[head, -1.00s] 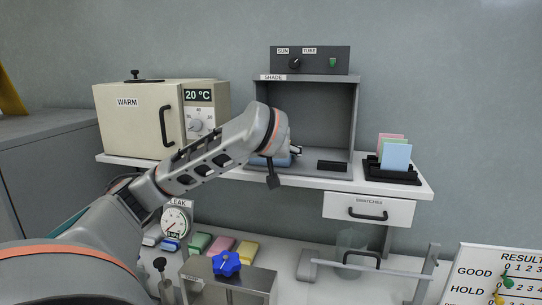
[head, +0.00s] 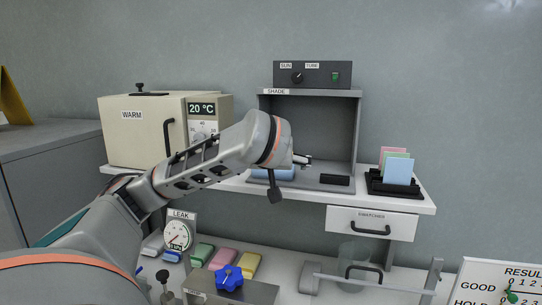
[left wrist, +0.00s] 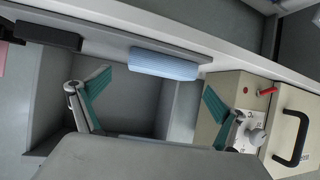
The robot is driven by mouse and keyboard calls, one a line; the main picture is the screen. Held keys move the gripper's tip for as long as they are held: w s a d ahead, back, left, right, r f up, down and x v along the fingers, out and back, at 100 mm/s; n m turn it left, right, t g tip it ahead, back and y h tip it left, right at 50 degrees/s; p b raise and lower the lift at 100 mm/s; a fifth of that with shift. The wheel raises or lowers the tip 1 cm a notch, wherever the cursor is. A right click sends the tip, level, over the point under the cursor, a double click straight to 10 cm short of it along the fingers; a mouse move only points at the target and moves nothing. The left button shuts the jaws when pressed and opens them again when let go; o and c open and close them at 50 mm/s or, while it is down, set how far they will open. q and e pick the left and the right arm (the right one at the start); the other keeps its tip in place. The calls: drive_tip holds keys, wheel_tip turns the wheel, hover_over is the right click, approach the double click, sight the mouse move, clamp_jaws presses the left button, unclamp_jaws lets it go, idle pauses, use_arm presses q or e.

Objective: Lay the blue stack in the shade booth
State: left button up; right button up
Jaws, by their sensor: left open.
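The blue stack (head: 273,174) lies at the front left of the floor of the grey shade booth (head: 330,118), partly hidden behind my left wrist in the head view. In the left wrist view the whole blue stack (left wrist: 163,64) shows, lying along the booth's front part. My left gripper (left wrist: 157,86) is open, its two green-padded fingers wide apart, with the stack between and beyond them. I see no contact between fingers and stack. In the head view only a small part of this gripper shows beside my wrist. My right gripper is not in view.
A black block (head: 335,180) lies at the booth's front right. The warm cabinet (head: 140,131) stands left of the booth. A black rack of coloured cards (head: 392,184) stands right. Several coloured packs, a leak gauge (head: 178,234) and a blue knob (head: 229,277) are below the shelf.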

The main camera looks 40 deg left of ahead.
use_arm(q)
drive_tip(key=v, duration=0.3)
drive_tip(key=shift+s+d+r, duration=0.1)
drive_tip(key=shift+r, duration=0.05)
drive_tip(key=v, duration=0.4)
drive_tip(key=shift+s+d, duration=0.15)
drive_tip(key=shift+s, duration=0.05)
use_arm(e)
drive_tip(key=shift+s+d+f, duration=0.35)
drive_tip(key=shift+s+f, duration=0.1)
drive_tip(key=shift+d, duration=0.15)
use_arm(q)
drive_tip(key=shift+d, duration=0.1)
